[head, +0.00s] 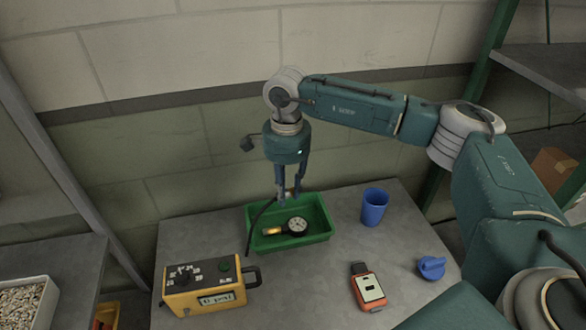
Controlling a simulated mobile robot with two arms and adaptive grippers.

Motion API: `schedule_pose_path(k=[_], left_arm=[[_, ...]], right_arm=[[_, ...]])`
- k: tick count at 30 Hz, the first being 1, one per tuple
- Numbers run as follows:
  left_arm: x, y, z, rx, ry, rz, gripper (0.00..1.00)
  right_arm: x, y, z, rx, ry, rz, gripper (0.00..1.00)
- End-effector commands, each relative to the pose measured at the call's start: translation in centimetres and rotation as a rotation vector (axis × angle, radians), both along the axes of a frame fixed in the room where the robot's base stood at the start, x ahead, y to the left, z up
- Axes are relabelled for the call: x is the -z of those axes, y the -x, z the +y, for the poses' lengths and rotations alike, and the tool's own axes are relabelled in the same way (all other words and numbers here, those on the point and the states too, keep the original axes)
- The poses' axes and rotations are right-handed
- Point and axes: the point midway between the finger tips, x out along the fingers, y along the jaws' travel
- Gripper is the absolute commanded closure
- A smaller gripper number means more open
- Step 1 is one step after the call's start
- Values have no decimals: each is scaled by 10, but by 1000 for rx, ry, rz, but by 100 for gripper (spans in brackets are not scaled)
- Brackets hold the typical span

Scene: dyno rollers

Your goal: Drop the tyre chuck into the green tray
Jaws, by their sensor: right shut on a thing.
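The green tray (321,236) sits at the back middle of the grey table. My right gripper (288,196) points down over the tray's back part and is shut on the tyre chuck (281,198). The chuck is small and partly hidden by the fingers; a dark hose (262,211) runs from it down to the left across the tray's left side. A round dial gauge (297,226) with a yellow part lies in the tray below the gripper. My left gripper is not in view.
A yellow meter box (207,291) stands at the table's front left. A blue cup (374,207) stands right of the tray. The table's middle front is clear.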

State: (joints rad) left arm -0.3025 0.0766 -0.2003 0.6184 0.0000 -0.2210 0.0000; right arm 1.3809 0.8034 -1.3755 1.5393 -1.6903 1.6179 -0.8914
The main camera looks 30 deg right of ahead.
Motion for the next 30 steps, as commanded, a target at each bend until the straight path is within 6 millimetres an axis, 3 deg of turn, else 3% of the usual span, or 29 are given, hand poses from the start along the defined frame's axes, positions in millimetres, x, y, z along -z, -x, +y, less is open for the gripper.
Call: schedule_pose_path(k=[3,7,14,24,30], left_arm=[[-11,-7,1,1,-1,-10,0],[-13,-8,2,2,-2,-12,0],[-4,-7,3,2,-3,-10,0],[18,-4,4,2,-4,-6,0],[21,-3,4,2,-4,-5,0]], right_arm=[[-4,-17,-16,184,10,-1,100],[-2,-25,-24,282,14,-1,100],[13,-25,-25,298,17,0,100],[52,-25,-25,296,16,-1,100],[59,-26,-25,296,16,-2,100]])
